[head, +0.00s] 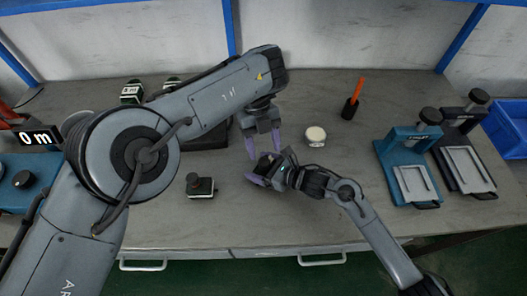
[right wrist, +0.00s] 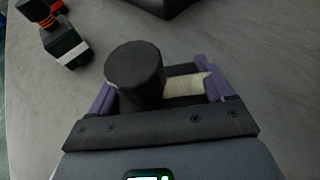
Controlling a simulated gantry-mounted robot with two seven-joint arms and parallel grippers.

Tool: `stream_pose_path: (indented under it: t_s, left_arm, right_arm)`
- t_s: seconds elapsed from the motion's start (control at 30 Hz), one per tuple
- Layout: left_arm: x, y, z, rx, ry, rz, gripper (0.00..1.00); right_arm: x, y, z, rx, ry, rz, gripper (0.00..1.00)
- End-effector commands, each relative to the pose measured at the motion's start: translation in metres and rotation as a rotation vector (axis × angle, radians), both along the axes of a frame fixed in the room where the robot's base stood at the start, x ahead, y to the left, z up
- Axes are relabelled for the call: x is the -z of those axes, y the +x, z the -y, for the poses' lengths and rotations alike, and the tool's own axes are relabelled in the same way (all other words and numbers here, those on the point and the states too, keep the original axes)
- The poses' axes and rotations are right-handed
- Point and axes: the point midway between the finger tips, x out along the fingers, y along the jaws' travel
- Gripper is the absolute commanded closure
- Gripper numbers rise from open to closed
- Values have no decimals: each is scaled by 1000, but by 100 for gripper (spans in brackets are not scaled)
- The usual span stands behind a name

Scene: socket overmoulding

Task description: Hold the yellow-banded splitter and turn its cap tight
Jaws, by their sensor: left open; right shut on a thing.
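The splitter with a pale yellow band (right wrist: 186,88) sits between the purple fingers of my right gripper (right wrist: 165,90). Its black round cap (right wrist: 135,72) stands up from the body in the right wrist view. My right gripper (head: 262,174) is shut on it, low over the middle of the bench; the splitter looks small and dark in the head view, partly hidden by the fingers. My left gripper (head: 265,146) is open and empty, pointing down just above and behind the right gripper. I cannot tell whether the cap is fully seated.
Another dark splitter (head: 200,187) stands at the left front. A round cream object (head: 315,136) and a black holder (head: 349,109) with an orange-handled tool lie right of the grippers. A blue press (head: 408,165) and a black press (head: 462,150) stand at right. The front middle bench is clear.

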Motion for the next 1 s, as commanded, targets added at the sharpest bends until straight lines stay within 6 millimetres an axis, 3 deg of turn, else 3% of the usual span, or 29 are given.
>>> stream_pose_path:
  t_s: [0.13, 0.33, 0.83, 1.0]
  left_arm:
    - [-24, 0, 0, 3, 0, 2, 38]
    - [-42, 0, 0, 1, 0, 1, 38]
    - [-47, 0, 1, 10, -4, 2, 38]
    - [-46, 1, 0, 98, -36, 20, 38]
  right_arm:
    - [2, 0, 0, 0, -2, -2, 51]
    - [1, 0, 0, 0, -1, -2, 51]
    - [-1, 0, 0, 0, 1, 1, 51]
    - [-1, 0, 0, 0, 1, 2, 51]
